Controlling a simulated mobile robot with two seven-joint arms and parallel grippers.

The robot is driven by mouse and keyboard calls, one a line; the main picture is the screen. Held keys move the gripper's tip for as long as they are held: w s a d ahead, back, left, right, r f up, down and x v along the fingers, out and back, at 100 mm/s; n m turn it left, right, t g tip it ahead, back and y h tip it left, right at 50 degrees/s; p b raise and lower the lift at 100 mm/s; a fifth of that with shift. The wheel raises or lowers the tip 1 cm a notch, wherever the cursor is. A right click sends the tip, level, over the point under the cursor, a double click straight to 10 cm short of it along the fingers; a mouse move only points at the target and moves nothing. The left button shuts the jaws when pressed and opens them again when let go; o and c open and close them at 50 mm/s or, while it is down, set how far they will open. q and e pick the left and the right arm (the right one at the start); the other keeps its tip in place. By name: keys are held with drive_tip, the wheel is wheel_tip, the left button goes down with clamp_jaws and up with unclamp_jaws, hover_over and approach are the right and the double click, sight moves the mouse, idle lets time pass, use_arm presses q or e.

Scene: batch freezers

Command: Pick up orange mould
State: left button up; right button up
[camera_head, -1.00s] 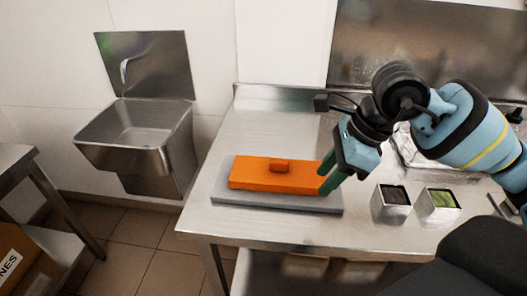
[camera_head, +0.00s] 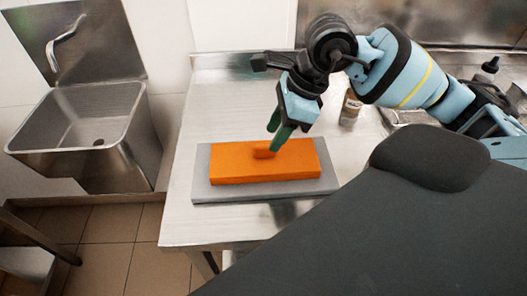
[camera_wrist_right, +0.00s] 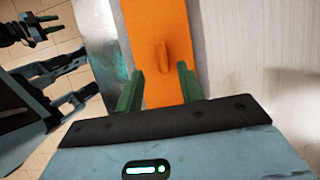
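The orange mould (camera_head: 235,166) is a flat rectangular block with a small raised handle (camera_head: 262,154) on top. It lies on a grey slab (camera_head: 212,194) on the steel table. My right gripper (camera_head: 275,140) is above the mould, its green fingers pointing down at the handle. In the right wrist view, the fingers of my right gripper (camera_wrist_right: 160,88) stand apart and empty, with the handle (camera_wrist_right: 162,56) ahead between their lines.
The steel table (camera_head: 225,95) is clear behind the mould. A small jar (camera_head: 351,108) and a shiny metal tray (camera_head: 410,116) stand to the right. A steel sink (camera_head: 75,125) is on the left. A large dark part of my body covers the lower right.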

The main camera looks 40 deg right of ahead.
sight(267, 146)
drive_tip(key=shift+w+x, duration=0.2)
drive_tip(key=shift+x, duration=2.4)
drive_tip(key=shift+d, duration=0.1)
clamp_jaws()
